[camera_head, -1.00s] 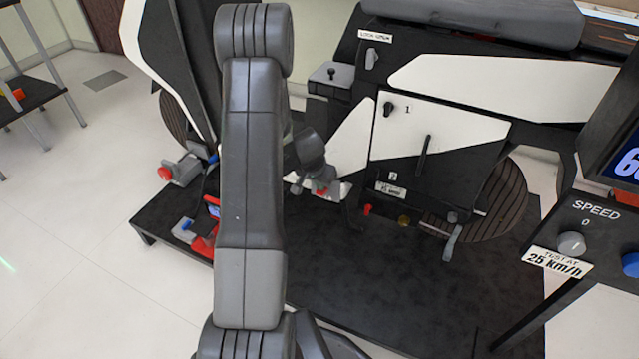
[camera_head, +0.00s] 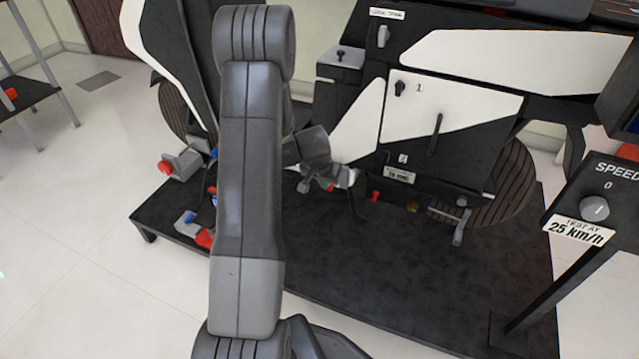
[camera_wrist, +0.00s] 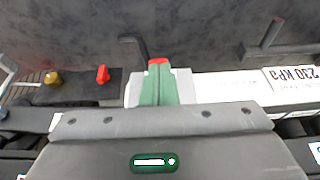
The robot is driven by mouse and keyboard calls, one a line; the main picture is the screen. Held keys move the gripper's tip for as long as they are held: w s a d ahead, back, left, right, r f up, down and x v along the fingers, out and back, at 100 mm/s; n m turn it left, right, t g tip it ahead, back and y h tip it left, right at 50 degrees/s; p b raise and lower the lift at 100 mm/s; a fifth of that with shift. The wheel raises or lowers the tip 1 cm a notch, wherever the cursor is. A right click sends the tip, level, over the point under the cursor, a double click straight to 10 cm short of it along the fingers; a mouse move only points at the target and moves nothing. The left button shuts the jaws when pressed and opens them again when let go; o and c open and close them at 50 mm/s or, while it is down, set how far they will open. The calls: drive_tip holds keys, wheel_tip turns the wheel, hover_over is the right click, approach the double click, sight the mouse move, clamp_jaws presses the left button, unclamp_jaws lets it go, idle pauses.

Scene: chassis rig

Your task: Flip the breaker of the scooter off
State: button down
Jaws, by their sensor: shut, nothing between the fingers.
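The scooter stands on a black platform, with its black and white side panel (camera_head: 455,120) facing me. My gripper (camera_wrist: 158,72) is shut, its green fingers pressed together and empty. They point at a small light grey box (camera_wrist: 185,88) low on the scooter's side, with a red piece (camera_wrist: 158,61) just beyond the fingertips. The red piece may be the breaker's lever; the fingers hide most of it, and I cannot tell contact or its position. In the head view, the grey box (camera_head: 343,177) sits beside my gripper, low at the panel's left.
A red knob (camera_wrist: 103,74) and a brass knob (camera_wrist: 52,78) lie left of the fingers in the wrist view. A black stalk stands close by. A speed console (camera_head: 590,200) is at the right. My arm hides the platform's middle left.

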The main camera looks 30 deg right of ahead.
drive_tip(key=shift+r, duration=0.1)
drive_tip(key=shift+r+p, duration=0.45)
drive_tip(key=shift+r, duration=0.25)
drive_tip(key=s+a+r+p, duration=0.1)
drive_tip(key=s+a+r, duration=0.6)
drive_tip(key=a, duration=0.1)
drive_tip(key=shift+a, duration=0.2)
drive_tip(key=shift+d, duration=0.1)
idle(0.3)
